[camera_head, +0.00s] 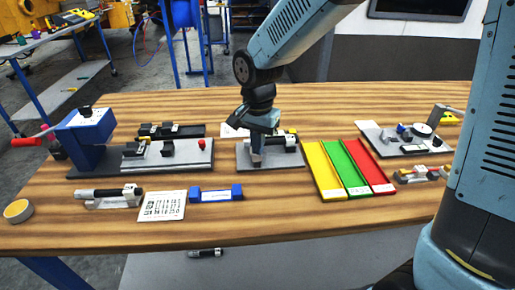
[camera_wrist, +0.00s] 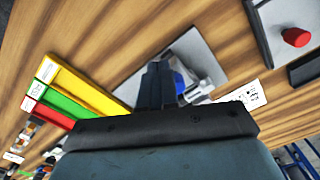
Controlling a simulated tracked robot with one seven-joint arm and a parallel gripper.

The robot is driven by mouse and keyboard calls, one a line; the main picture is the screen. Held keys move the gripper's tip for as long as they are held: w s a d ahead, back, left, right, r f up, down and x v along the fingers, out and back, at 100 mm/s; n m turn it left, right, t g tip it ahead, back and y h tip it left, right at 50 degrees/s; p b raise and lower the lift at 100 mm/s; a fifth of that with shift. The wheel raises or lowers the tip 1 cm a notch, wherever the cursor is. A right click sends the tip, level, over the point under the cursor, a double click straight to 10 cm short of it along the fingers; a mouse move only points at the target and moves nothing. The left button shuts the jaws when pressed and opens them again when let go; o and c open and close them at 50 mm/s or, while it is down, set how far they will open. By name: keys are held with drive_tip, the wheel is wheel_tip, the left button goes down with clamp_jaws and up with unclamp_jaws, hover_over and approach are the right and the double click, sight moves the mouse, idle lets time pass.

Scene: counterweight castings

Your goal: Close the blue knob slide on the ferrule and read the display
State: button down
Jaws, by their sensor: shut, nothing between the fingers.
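A small fixture on a grey base plate (camera_head: 285,163) stands at the middle of the table, with a dark and pale part on top. My gripper (camera_head: 256,163) points down at the left part of this fixture, its fingers shut and empty. In the wrist view my gripper (camera_wrist: 157,72) covers part of the fixture. A blue knob (camera_wrist: 179,82) shows just right of the fingers, beside a silver part (camera_wrist: 205,86). I cannot tell whether the fingers touch the knob. The ferrule and any display reading cannot be made out.
Yellow (camera_head: 323,175), green (camera_head: 347,169) and red (camera_head: 371,167) trays lie right of the fixture. A blue press (camera_head: 88,130) and a slide with a red knob (camera_head: 201,143) stand left. A printed sheet (camera_head: 162,206) and blue-ended block (camera_head: 216,194) lie in front. The front edge is mostly clear.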

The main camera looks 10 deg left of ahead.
drive_tip(key=shift+f, duration=1.35)
drive_tip(key=shift+w+a, duration=0.25)
drive_tip(key=shift+w, duration=0.9)
idle(1.1)
drive_tip(key=shift+s, duration=0.2)
idle(0.4)
drive_tip(key=shift+r, duration=0.1)
wheel_tip(320, 180, up, 7)
idle(1.0)
